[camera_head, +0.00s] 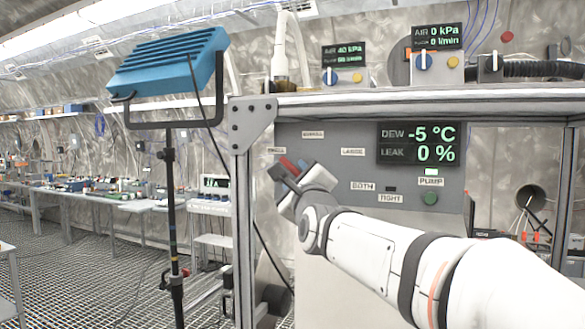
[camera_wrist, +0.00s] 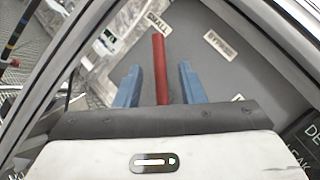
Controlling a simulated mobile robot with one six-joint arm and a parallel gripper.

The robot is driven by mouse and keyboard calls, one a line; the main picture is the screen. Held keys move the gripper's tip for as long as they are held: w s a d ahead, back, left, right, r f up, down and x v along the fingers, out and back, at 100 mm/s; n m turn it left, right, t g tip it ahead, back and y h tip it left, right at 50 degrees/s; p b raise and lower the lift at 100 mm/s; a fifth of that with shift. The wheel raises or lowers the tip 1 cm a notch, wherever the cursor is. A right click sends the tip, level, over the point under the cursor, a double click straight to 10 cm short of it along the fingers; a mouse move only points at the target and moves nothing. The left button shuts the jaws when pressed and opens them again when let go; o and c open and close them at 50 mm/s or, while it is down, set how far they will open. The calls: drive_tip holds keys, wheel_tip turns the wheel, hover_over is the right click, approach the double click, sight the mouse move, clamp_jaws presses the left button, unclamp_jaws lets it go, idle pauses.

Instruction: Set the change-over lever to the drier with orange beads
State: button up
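The red lever (camera_wrist: 159,62) stands between the two blue fingers of my gripper (camera_wrist: 160,68) in the wrist view, with a gap on each side. My gripper is open around it. In the head view my gripper (camera_head: 284,174) is at the left part of the grey panel (camera_head: 330,168), and the red lever (camera_head: 290,166) shows small there. Labels near it include SMALL (camera_wrist: 158,24), BYPASS (camera_wrist: 219,45), LARGE (camera_head: 353,152), BOTH (camera_head: 362,186) and RIGHT (camera_head: 390,198). The lever's pivot is hidden. I see no drier or orange beads.
A display (camera_head: 418,143) reads dew -5 °C and leak 0 %. A green pump button (camera_head: 429,198) is below it. A steel frame post (camera_head: 241,210) and a blue lamp (camera_head: 168,65) on a stand are to the left. A shelf edge (camera_head: 400,105) runs above the panel.

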sight(293, 170)
drive_tip(key=p+x, duration=0.1)
drive_tip(key=x, duration=0.4)
drive_tip(key=shift+w+p, duration=0.2)
drive_tip(key=shift+p, duration=0.15)
drive_tip(key=shift+c, duration=0.4)
clamp_jaws()
